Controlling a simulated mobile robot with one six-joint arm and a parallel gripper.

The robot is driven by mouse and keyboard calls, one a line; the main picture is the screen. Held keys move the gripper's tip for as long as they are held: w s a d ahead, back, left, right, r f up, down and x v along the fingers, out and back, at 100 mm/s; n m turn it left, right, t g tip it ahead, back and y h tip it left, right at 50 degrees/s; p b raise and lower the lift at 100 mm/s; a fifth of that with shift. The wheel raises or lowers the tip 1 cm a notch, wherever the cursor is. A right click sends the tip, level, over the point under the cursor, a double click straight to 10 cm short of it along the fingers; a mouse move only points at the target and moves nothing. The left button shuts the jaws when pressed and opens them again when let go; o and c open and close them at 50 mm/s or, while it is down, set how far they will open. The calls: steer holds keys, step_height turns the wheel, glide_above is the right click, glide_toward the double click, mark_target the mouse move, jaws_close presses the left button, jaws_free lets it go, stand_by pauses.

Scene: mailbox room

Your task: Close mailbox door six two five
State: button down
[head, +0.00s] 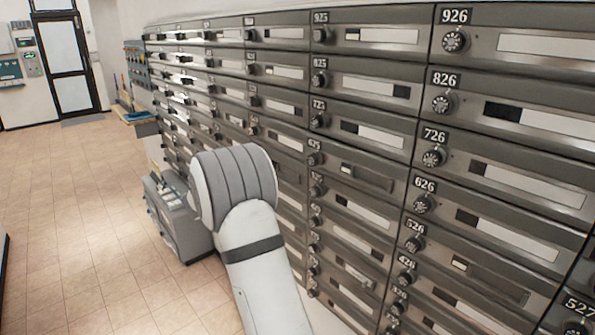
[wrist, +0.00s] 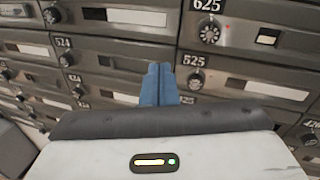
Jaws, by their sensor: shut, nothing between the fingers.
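Mailbox door 625 (head: 372,176) is in the middle of the bank in the head view, a grey metal front with a dial at its left and a small window. In the wrist view, door 625 (wrist: 260,38) is at the upper right, cut off by the frame's edge. It looks about flush with its neighbours; I cannot tell whether it stands slightly ajar. My gripper (wrist: 158,70) has its blue fingers together and empty, below and left of the 625 dial, left of the 525 dial. In the head view, my arm hides the gripper.
Mailbox 525 (wrist: 195,80) lies directly below 625, and 626 (head: 480,222) is to its right. A grey cabinet (head: 182,235) stands on the floor left of my arm. The tiled floor (head: 75,215) at the left is clear, with a glass door (head: 68,60) beyond.

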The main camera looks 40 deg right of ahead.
steer(key=d+f+m+g+p, duration=0.2)
steer(key=d+p, duration=0.4)
steer(key=d, duration=0.9)
steer(key=shift+d+m+g+h, duration=0.2)
steer(key=shift+m+g+h, duration=0.25)
steer(key=shift+m, duration=0.35)
steer(key=shift+w+f, duration=0.1)
steer(key=shift+f, duration=0.05)
